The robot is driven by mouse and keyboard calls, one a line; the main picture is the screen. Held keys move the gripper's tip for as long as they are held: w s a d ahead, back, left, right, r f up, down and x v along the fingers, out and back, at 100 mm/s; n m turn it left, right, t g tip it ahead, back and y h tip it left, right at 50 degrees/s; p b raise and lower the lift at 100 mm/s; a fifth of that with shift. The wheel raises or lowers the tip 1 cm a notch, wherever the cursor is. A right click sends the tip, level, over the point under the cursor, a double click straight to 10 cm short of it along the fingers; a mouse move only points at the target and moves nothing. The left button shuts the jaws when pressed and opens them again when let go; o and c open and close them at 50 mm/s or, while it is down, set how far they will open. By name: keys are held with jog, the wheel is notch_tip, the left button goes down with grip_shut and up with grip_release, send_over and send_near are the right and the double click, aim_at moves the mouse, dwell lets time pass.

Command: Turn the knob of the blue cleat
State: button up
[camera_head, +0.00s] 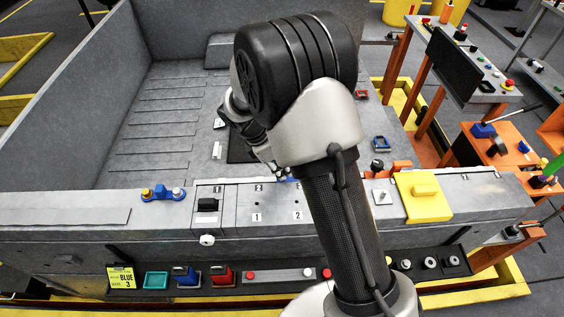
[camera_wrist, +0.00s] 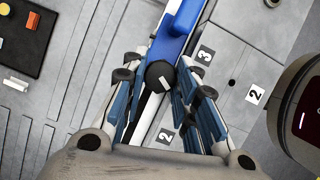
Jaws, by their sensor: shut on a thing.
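The blue cleat (camera_wrist: 172,47) runs up from the middle of the wrist view, with white along its edge. Its round black knob (camera_wrist: 158,75) carries a white pointer mark. My gripper (camera_wrist: 162,86) has its fingers on either side of the knob and is shut on it. The exact finger contact is hard to see. In the head view my gripper (camera_head: 272,163) reaches down by the ledge, and a small bit of blue (camera_head: 284,178) shows beside it. My own arm hides most of that spot.
Number labels 3 (camera_wrist: 204,54) and 2 (camera_wrist: 254,95) lie on the grey panel. A black tray (camera_wrist: 31,35) with small parts is at upper left. In the head view, a blue bracket (camera_head: 162,194) and a yellow block (camera_head: 424,195) sit on the ledge. The grey bed behind is mostly clear.

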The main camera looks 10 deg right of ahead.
jog(key=m+g+p, duration=0.1)
jog(key=m, duration=0.2)
jog(key=shift+w+m, duration=0.15)
jog(key=shift+m, duration=0.25)
jog(key=m, duration=0.1)
jog(key=m+g+p, duration=0.1)
jog(key=m, duration=0.1)
jog(key=shift+w+d+m+g+y, duration=0.1)
jog(key=shift+m+g+y, duration=0.2)
jog(key=shift+y, duration=0.1)
jog(key=m+g+y+p, duration=0.1)
jog(key=m, duration=0.3)
jog(key=shift+d+m, duration=0.1)
jog(key=shift+m, duration=0.2)
jog(key=shift+w+m+g+y, duration=0.15)
jog(key=shift+m+y, duration=0.25)
jog(key=shift+m, duration=0.5)
jog(key=shift+s+m+g+y, duration=0.15)
jog(key=shift+m+y, duration=0.25)
jog(key=shift+m, duration=0.5)
jog(key=shift+w, duration=0.1)
jog(key=o, duration=1)
jog(key=shift+o, duration=0.2)
